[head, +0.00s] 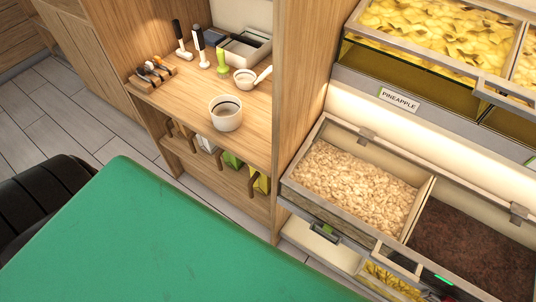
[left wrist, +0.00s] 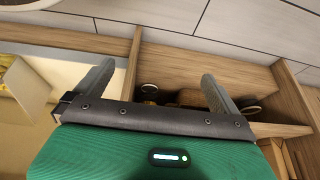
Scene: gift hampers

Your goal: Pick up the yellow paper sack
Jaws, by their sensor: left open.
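A yellow paper sack (head: 262,184) stands on the low shelf under the wooden counter in the head view. It is at the right end of a row of sacks, and a brown curved piece covers part of it. My left gripper (left wrist: 157,70) shows in the left wrist view with its two fingers wide apart and nothing between them. It faces a wooden shelf unit (left wrist: 190,68); small dark and yellowish items lie beyond the fingers, too unclear to name. My left gripper's fingers do not show in the head view. My right gripper is in neither view.
A green sack (head: 233,160) and a white sack (head: 208,146) stand left of the yellow one. The counter (head: 185,98) above bears a white pot (head: 226,113) and several utensils. A wooden upright (head: 300,110) separates the shelf from food bins (head: 355,185) at right.

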